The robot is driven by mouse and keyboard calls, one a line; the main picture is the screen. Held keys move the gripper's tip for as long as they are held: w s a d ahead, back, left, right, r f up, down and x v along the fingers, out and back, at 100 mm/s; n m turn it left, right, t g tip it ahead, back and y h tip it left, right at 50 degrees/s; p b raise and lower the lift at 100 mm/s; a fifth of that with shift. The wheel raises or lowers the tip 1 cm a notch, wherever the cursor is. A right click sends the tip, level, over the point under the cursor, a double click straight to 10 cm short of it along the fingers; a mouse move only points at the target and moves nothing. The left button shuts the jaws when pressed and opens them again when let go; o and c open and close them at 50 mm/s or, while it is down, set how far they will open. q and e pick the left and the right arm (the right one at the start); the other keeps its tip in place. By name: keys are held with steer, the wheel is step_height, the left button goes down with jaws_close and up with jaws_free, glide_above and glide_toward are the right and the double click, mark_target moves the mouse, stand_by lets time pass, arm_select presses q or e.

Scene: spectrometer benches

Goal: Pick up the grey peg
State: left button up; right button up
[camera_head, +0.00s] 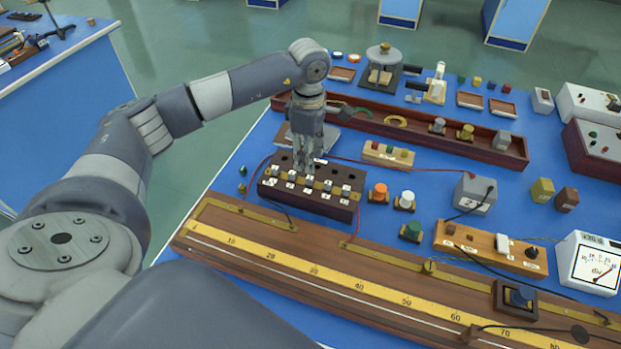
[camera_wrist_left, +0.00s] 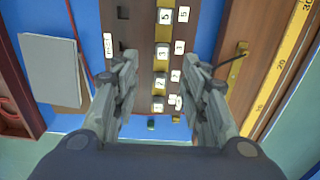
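A dark wooden plug box (camera_head: 268,191) stands on the blue bench, with a brass strip and several small grey-topped pegs (camera_head: 308,181) in a row beside numbered labels. The row also shows in the left wrist view (camera_wrist_left: 161,52). I cannot tell which one is the grey peg of the task. My left gripper (camera_head: 303,167) points down over the back of the box. In the left wrist view its two fingers (camera_wrist_left: 158,75) are wide apart on either side of the row, with nothing held between them. The fingers hide part of the box. My right gripper is not in view.
A long wooden tray (camera_head: 480,146) with rings and small blocks lies behind the box. A wooden scale board (camera_head: 300,272) runs along the front. Orange (camera_head: 379,192) and white (camera_head: 406,198) knobs stand right of the box. A grey slab (camera_wrist_left: 53,72) lies close by.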

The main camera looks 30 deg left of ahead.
mark_target(310, 177)
arm_select(q)
steer(key=shift+f, duration=0.85)
steer(key=f, duration=0.1)
steer(key=f+p, duration=0.2)
steer(key=f, duration=0.1)
steer(key=shift+s+d+f, duration=0.1)
steer(key=shift+s+d, duration=0.1)
steer(key=shift+d, duration=0.05)
steer(key=shift+w+f, duration=0.1)
steer(key=shift+f, duration=0.5)
jaws_close()
